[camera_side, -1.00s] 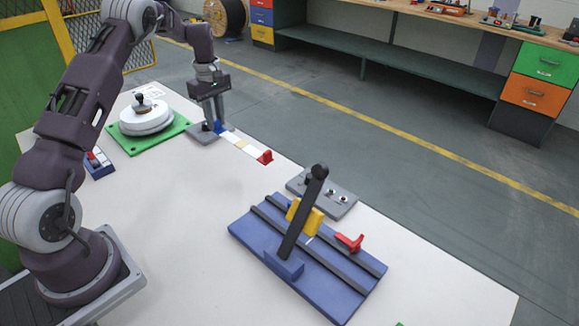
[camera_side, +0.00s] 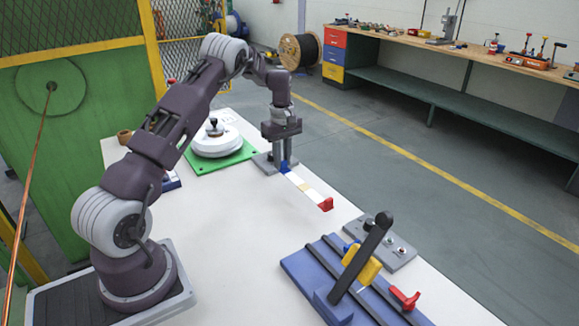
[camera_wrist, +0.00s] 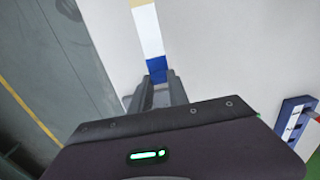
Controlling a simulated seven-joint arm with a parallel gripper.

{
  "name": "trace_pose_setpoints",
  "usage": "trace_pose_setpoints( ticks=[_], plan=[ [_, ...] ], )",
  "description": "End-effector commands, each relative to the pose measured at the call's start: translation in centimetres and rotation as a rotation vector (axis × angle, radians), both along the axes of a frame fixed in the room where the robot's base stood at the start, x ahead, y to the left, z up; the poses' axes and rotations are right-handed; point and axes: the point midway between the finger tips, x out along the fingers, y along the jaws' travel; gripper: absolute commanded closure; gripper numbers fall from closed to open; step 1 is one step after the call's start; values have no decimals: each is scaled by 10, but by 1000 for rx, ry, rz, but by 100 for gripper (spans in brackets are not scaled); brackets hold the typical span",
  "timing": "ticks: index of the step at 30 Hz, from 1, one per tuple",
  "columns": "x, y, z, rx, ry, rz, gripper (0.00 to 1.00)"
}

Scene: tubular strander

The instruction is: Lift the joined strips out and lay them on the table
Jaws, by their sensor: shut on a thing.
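The joined strips (camera_side: 314,196) form one straight white band with a tan patch (camera_side: 305,187) in the middle, a blue end (camera_side: 285,166) and a red end piece (camera_side: 325,204). My gripper (camera_side: 281,158) points down and is shut on the blue end. In the wrist view the blue end (camera_wrist: 157,66) sits at the fingertips (camera_wrist: 157,82), and the white strip (camera_wrist: 148,34) runs away from them. The strip lies at or just above the white table (camera_side: 225,235); I cannot tell whether it touches. The blue fixture (camera_side: 310,272), with black lever and yellow block, is clear of it.
A grey plate (camera_side: 263,163) is beside my fingers. A white round stack (camera_side: 215,144) on a green base stands left of them. A grey panel with knobs (camera_side: 388,241) is behind the blue fixture. The table's middle is bare.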

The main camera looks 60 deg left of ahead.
Motion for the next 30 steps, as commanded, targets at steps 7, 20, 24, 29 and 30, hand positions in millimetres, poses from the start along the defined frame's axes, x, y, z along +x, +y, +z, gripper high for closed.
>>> trace_pose_setpoints(
  ticks=[7, 20, 24, 29, 30],
  plan=[
    [0, 0, -14, -1, 1, 0, 100],
    [0, 0, -36, -1, 1, -1, 100],
    [0, 0, -42, -1, 1, 0, 100],
    [0, 0, -44, -1, 1, 0, 100],
    [0, 0, -44, -1, 1, 0, 100]
  ],
)
